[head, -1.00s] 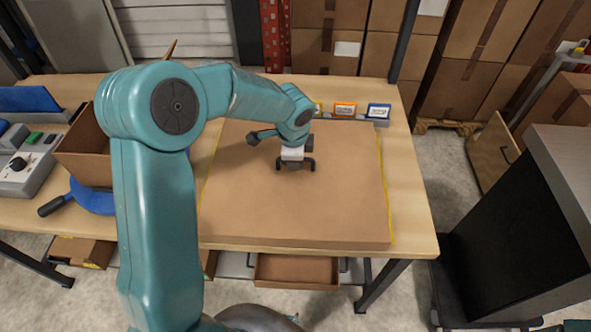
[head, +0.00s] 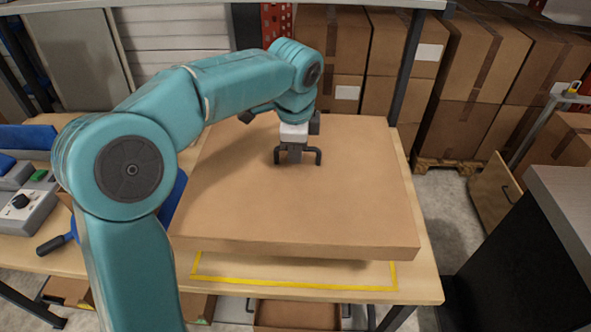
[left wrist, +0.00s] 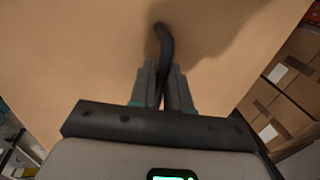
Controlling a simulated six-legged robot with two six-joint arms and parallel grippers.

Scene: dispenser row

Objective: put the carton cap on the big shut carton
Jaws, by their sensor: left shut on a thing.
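The carton cap (head: 330,205) is a wide, flat brown cardboard piece with a black handle (head: 318,155) on its top. It hangs above the table, roughly level, and fills most of the left wrist view (left wrist: 75,60). My left gripper (head: 293,151) is shut on this handle, near the middle of the top; the handle also shows between the fingers in the left wrist view (left wrist: 165,42). I cannot tell which carton is the big shut one. My right gripper is not in view.
A yellow outline (head: 290,285) marks the wooden table (head: 425,285) under the cap. A grey control box (head: 25,205) and a blue-headed tool with a black handle (head: 52,244) are at left. Stacked cartons (head: 480,60) stand behind; a dark cabinet (head: 535,240) stands at right.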

